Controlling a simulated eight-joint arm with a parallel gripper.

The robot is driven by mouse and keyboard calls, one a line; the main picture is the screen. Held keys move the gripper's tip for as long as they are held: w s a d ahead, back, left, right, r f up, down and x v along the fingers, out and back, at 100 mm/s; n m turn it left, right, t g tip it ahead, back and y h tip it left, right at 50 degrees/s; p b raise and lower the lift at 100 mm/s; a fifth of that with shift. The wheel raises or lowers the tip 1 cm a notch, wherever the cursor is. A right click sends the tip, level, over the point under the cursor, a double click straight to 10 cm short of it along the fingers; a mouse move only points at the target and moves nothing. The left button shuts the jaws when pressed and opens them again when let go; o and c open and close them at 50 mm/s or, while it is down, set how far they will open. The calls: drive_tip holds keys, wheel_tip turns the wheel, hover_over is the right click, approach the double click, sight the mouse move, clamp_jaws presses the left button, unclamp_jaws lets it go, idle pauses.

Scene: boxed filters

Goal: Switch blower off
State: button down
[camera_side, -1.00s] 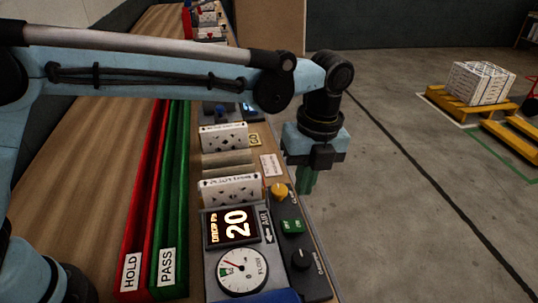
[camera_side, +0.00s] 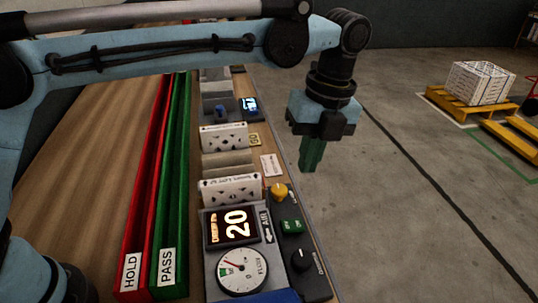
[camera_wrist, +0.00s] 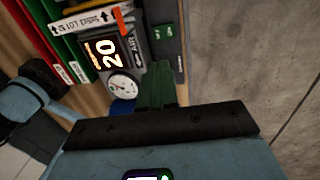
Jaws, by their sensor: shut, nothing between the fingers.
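The dark control box (camera_side: 305,262) on the bench's right edge carries a yellow knob (camera_side: 279,191), a green rocker or button (camera_side: 292,226) and a black knob (camera_side: 301,260). Their small labels are too fine to read. Beside it, the drop display (camera_side: 231,226) reads 20, and the round flow gauge (camera_side: 242,271) has a red needle. My gripper (camera_side: 311,167) is shut and empty, its green fingers pointing down above and right of the yellow knob, apart from the box. In the wrist view, the fingers (camera_wrist: 158,84) lie below the green control (camera_wrist: 168,31); the black knob is not visible there.
White boxed filters (camera_side: 229,189) stand beside the display. The red HOLD channel (camera_side: 140,215) and green PASS channel (camera_side: 175,215) run along the bench. Open floor is to the right.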

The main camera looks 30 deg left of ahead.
sight(295, 223)
idle(0.3)
drive_tip(key=f, duration=0.4)
drive_tip(key=s+a+f, duration=0.1)
drive_tip(key=f, duration=0.8)
drive_tip(key=shift+s+a+f, duration=0.35)
drive_tip(key=shift+s+a, duration=0.05)
drive_tip(key=shift+f, duration=0.1)
drive_tip(key=shift+s+a+f, duration=0.15)
drive_tip(key=shift+f+t, duration=0.1)
drive_tip(key=shift+t, duration=0.2)
drive_tip(key=shift+w+d+h, duration=0.3)
drive_tip(key=shift+w+d, duration=0.35)
